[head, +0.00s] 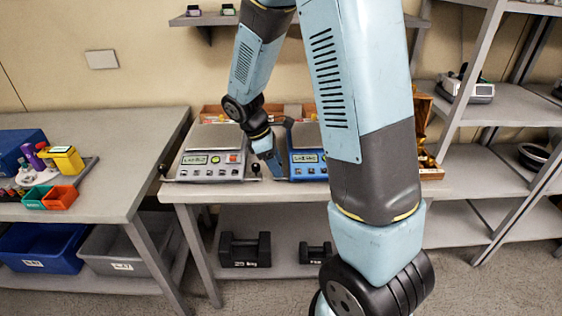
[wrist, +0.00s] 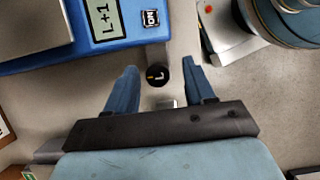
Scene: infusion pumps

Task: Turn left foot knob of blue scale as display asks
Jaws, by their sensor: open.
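The blue scale (head: 308,164) stands on the bench, partly hidden behind my arm in the head view. In the wrist view its blue body (wrist: 92,30) is at upper left, and its display (wrist: 103,17) reads L+1. A round black foot knob (wrist: 157,76), marked L with a small yellow mark, sits beside the scale's edge. My gripper (wrist: 159,68) is open, with one blue finger on each side of the knob and visible gaps between. In the head view my gripper (head: 272,163) is at the scale's left front corner, and it hides the knob.
A grey scale (head: 210,160) with a lit display stands close to the left of my gripper, its right knob (head: 256,169) very near. Another table (head: 90,160) with small boxes is at left.

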